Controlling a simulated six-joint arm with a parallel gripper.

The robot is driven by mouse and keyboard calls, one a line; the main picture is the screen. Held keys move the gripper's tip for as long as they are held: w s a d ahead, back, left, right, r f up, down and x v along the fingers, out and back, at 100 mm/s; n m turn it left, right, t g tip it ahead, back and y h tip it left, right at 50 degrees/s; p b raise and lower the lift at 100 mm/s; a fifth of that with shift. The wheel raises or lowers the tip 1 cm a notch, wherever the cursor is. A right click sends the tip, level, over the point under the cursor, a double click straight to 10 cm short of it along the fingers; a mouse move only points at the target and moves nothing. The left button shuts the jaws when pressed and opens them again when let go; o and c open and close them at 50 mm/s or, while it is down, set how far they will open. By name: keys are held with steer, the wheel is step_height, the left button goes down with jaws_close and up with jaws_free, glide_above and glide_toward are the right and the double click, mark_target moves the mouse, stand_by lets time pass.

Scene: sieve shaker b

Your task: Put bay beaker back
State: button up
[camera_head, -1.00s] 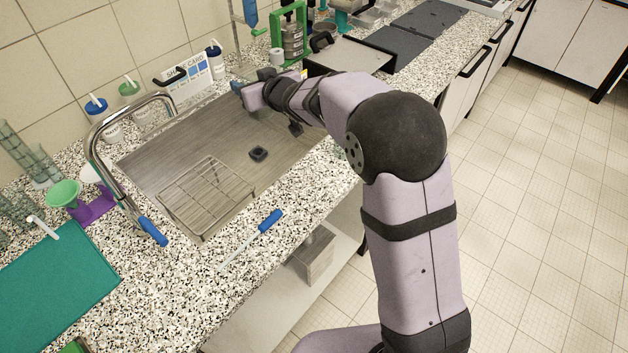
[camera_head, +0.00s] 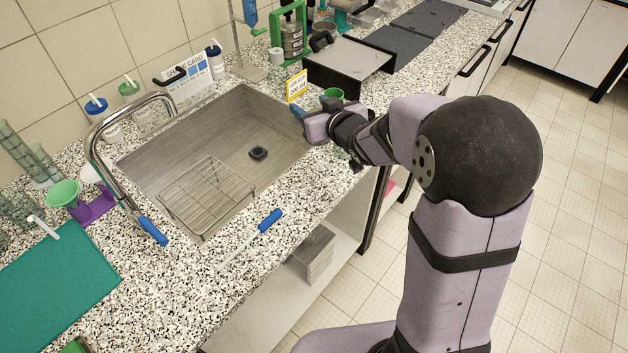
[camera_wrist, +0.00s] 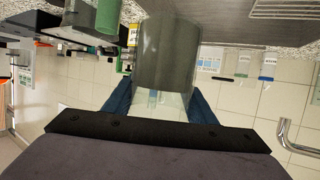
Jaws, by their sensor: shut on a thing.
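A clear, see-through beaker (camera_wrist: 165,55) fills the middle of the wrist view. My gripper (camera_wrist: 162,100) is shut on it, with one blue finger on each side. In the head view my gripper (camera_head: 311,109) is over the right end of the sink, near the counter edge. The beaker cannot be clearly made out there. A small yellow sign (camera_head: 297,86) stands on the counter just behind my gripper. A green cup (camera_head: 333,94) is close beside my gripper, and a green cylinder (camera_wrist: 107,16) shows left of the beaker in the wrist view.
The sink (camera_head: 215,130) holds a wire rack (camera_head: 205,190); its right part is empty. A curved faucet (camera_head: 105,135) rises at the left. A black-sided tray (camera_head: 345,62) and a green-framed shaker (camera_head: 290,35) stand beyond. A blue-handled tool (camera_head: 270,220) lies in front.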

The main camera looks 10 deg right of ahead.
steer(key=s+f, duration=0.1)
steer(key=s+a+f, duration=0.1)
steer(key=shift+s+f, duration=0.35)
steer(key=shift+f, duration=0.05)
steer(key=shift+s+a+n+y, duration=0.1)
steer(key=shift+s+n+y, duration=0.1)
steer(key=shift+n+y, duration=0.1)
steer(key=shift+w+a+r, duration=0.1)
steer(key=shift+a+r, duration=0.1)
steer(key=shift+r, duration=0.05)
steer(key=shift+f+p, duration=0.35)
steer(key=shift+f, duration=4.65)
steer(key=shift+f, duration=0.15)
steer(key=o, duration=1.4)
steer(key=shift+o, duration=0.2)
